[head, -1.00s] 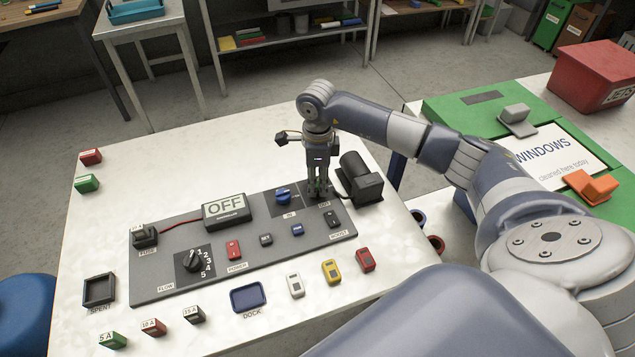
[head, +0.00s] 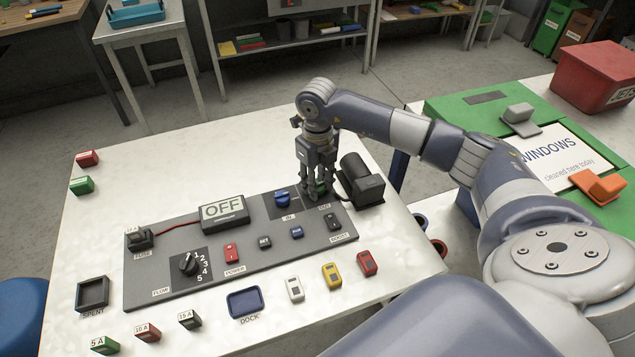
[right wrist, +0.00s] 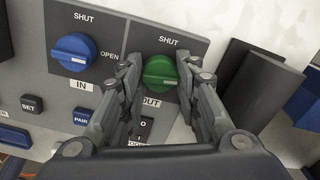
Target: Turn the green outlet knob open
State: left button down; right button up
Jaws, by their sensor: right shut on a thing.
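The green outlet knob (right wrist: 160,72) sits on the grey panel above the OUT label, with SHUT printed above it. Its ridge looks roughly crosswise in the right wrist view. My right gripper (right wrist: 163,75) reaches down over it with one finger on each side, shut on the knob. In the head view my right gripper (head: 319,192) hides most of the knob, and only a bit of green (head: 321,187) shows between the fingers. The blue IN knob (right wrist: 73,52) is just left of the gripper. My left gripper is not in view.
A dark cylindrical motor-like block (head: 361,180) stands close to the right of the gripper. The OFF display box (head: 224,211), black flow dial (head: 188,264) and several small buttons share the panel. Coloured blocks lie along the table's front.

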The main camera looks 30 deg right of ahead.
jog(key=shift+w+m, duration=0.1)
jog(key=shift+m, duration=0.8)
jog(key=shift+r, duration=0.1)
jog(key=o, duration=1.1)
notch_tip(320, 180, up, 12)
jog(key=shift+f, duration=0.1)
